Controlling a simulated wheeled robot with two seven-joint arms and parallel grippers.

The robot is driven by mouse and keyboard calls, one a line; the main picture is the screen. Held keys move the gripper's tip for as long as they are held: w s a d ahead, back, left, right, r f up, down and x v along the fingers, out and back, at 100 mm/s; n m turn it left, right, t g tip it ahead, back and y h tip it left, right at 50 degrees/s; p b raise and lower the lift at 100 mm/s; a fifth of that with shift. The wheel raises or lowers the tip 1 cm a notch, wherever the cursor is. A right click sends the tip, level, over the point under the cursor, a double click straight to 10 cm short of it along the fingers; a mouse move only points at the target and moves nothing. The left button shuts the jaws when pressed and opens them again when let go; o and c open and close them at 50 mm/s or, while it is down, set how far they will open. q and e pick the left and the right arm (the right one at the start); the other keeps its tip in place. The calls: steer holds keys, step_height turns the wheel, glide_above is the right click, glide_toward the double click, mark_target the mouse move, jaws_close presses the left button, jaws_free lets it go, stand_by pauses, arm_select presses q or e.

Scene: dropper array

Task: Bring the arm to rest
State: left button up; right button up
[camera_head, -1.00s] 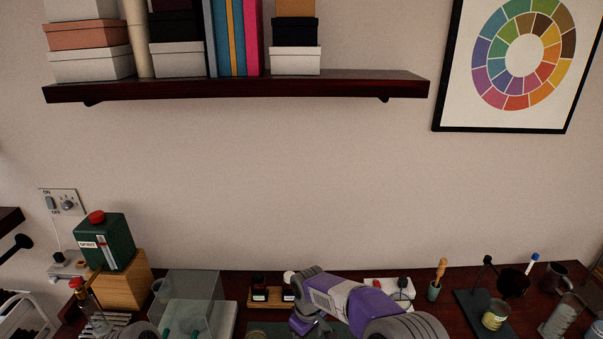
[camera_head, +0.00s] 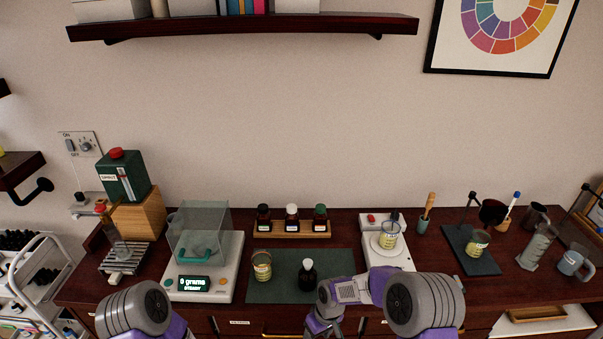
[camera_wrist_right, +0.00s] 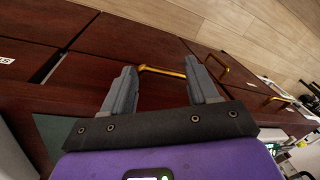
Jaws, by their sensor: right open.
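My right arm (camera_head: 425,305) is bent across the front of the bench in the head view, with its wrist low near the front edge. My right gripper (camera_wrist_right: 162,78) shows in the right wrist view, its two fingers apart and nothing between them. Behind the fingers are drawer fronts with a brass handle (camera_wrist_right: 162,70). My left arm (camera_head: 135,310) shows only as a rounded joint at the lower left of the head view; its gripper is out of frame.
A dark green mat (camera_head: 340,262) bears a beaker (camera_head: 262,266) and a dark dropper bottle (camera_head: 307,272). A balance (camera_head: 222,285) reading 0 grams stands left. Behind is a wooden rack (camera_head: 290,230) with several bottles. A hotplate (camera_head: 375,225) with a beaker stands right.

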steer(key=s+d+f+m+y+b, duration=0.1)
steer(key=s+f+m+b, duration=0.3)
steer(key=s+f, duration=0.5)
steer(key=s+d+f+m+t+y+b, duration=0.1)
steer(key=s+d+f+m+b, duration=0.3)
steer(key=s+f, duration=0.6)
steer(key=shift+s+f+m+b, duration=0.15)
steer(key=shift+s+m+b, duration=0.35)
steer(key=shift+s, duration=0.3)
steer(key=shift+d, duration=0.1)
